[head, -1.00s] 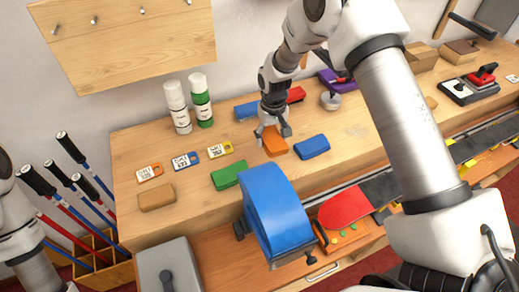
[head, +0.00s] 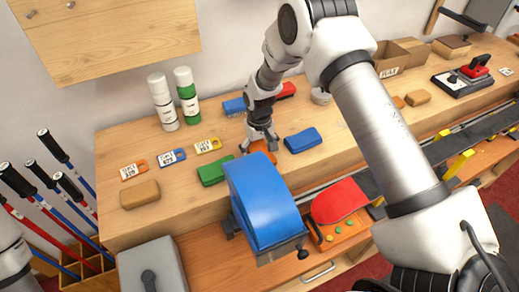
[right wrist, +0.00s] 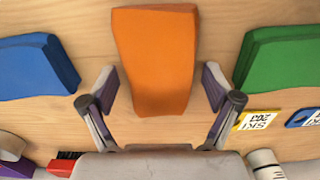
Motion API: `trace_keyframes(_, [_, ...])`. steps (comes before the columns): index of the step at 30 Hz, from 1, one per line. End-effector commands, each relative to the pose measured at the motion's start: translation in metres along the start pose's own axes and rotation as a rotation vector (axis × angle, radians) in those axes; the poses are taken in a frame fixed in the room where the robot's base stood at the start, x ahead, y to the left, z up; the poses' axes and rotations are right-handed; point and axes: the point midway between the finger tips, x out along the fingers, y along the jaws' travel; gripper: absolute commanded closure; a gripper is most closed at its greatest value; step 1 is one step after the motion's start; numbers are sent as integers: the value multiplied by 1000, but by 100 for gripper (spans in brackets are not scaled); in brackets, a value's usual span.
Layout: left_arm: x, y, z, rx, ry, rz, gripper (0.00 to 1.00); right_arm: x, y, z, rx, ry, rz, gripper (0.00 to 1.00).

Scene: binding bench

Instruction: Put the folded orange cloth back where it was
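The folded orange cloth (head: 262,155) lies on the wooden bench top between a green folded cloth and a blue one. In the right wrist view the orange cloth (right wrist: 155,62) fills the middle, lengthwise between my fingers. My right gripper (head: 262,138) is low over it. In the right wrist view its two fingers (right wrist: 160,80) stand apart on either side of the cloth, with narrow gaps visible. In the head view the blue clamp-like block partly hides the cloth's near end.
The green cloth (head: 214,170) and blue cloth (head: 303,140) flank the orange one closely. A large blue block (head: 262,200) rises at the bench's front edge. Two bottles (head: 187,95) stand behind, left. Tags (head: 172,157) and a tan block (head: 140,194) lie left.

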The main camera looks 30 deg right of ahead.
Motion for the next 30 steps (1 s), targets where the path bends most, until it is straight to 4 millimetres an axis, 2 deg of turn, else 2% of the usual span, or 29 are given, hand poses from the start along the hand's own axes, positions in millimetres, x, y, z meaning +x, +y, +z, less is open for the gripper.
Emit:
trace_keyframes(8, [0,0,0,0,0,0,60,-1,0,0,0,0,0,5])
trace_keyframes(12, [-6,0,0,0,0,0,60,-9,0,0,0,1,0,5])
trace_keyframes(17, [-32,0,0,0,0,0,60,-44,0,-1,0,2,0,5])
trace_keyframes(24, [-81,1,0,0,0,0,60,-108,0,0,0,2,0,5])
trace_keyframes(27, [-91,1,0,0,0,0,60,-124,0,0,0,0,0,5])
trace_keyframes(30, [-94,1,0,0,0,0,60,-129,0,0,0,-1,0,5])
